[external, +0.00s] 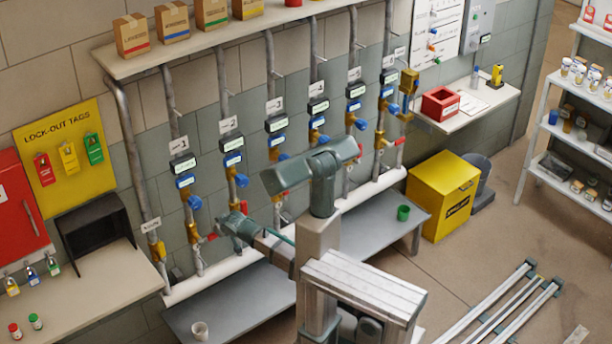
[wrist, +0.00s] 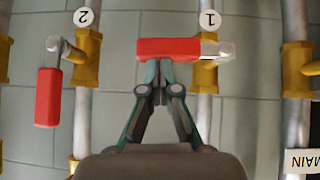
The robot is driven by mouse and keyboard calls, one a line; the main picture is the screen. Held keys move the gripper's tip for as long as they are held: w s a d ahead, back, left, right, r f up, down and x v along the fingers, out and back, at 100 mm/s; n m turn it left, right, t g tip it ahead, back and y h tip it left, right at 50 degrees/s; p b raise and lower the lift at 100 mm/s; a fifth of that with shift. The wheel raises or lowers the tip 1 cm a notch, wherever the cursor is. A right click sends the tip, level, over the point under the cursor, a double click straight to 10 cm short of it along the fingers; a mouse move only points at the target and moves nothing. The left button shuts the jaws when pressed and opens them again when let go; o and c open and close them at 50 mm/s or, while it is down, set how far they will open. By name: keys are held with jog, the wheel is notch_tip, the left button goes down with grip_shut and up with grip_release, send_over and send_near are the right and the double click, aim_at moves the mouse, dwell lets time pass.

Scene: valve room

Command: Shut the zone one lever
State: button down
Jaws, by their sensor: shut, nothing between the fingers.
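The zone one lever (wrist: 168,48) has a red handle lying crosswise to its pipe, joined by a metal end to a brass valve (wrist: 206,75) under the upside-down "1" tag (wrist: 210,19) in the wrist view. My gripper (wrist: 158,94) is shut and empty, its fingertips at the near edge of the handle's middle. I cannot tell whether they touch it. In the external view my gripper (external: 234,227) reaches the pipes at the left, beside a small red handle end (external: 212,237).
The zone two lever (wrist: 47,97) runs along its pipe in the wrist view. The MAIN pipe (wrist: 297,110) is at the right. In the external view a grey bench (external: 240,300) lies below the pipes, with a white cup (external: 200,331) and a green cup (external: 403,212).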

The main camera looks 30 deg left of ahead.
jog(key=shift+f, duration=0.2)
dwell(0.5)
jog(key=shift+d, duration=0.1)
jog(key=w+p+v, duration=0.1)
jog(key=p+v, duration=0.1)
jog(key=v, duration=1.8)
jog(key=shift+p, duration=0.35)
jog(key=shift+d, duration=0.1)
